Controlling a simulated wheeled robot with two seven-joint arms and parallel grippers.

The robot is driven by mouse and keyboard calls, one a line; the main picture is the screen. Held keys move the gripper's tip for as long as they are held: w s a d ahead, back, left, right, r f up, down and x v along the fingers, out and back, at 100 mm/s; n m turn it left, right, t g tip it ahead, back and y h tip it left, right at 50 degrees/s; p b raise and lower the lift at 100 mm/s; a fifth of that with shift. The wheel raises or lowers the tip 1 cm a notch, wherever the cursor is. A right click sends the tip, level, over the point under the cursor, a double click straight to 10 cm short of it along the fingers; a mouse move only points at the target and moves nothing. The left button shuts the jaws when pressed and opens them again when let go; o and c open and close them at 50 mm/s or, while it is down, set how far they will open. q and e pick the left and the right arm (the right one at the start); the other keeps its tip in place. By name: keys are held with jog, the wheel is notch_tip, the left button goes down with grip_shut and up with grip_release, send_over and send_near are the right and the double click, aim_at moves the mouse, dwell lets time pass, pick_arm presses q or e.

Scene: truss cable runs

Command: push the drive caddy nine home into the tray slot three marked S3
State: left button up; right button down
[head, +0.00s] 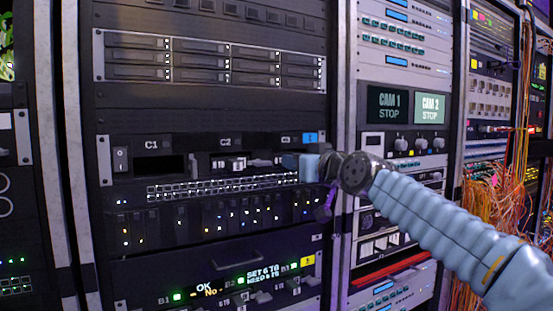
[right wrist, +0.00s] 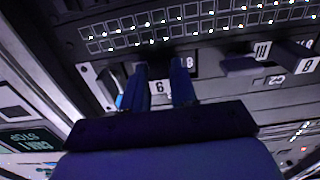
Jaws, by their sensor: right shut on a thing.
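My right gripper (head: 305,163) reaches in from the right to the right end of the bay row. In the right wrist view its two dark blue fingers (right wrist: 161,72) are shut on drive caddy nine (right wrist: 160,88), whose white number label shows upside down between them. The third slot (head: 287,140), beside a blue tag, carries a small label that looks like C3; I cannot clearly read an S3. The fingers cover most of the slot mouth, so how deep the caddy sits is hidden. My left gripper is not in view.
An open, dark bay C1 (head: 160,166) is at the left, and bay C2 (head: 228,162) holds a caddy. A row of lit ports (head: 222,187) runs just below. The rack's metal post (head: 343,75) stands close to the right of my gripper.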

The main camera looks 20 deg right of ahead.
jog(key=shift+s, duration=0.2)
jog(key=shift+s+d+r+b, duration=0.15)
jog(key=shift+s+b, duration=0.2)
jog(key=shift+s, duration=0.45)
jog(key=s+b, duration=0.3)
jog(key=s, duration=0.7)
jog(key=shift+d, duration=0.35)
jog(key=shift+r, duration=0.1)
jog(key=s+b, duration=0.1)
jog(key=s, duration=0.3)
jog(key=shift+d+b, duration=0.15)
jog(key=shift+b, duration=0.15)
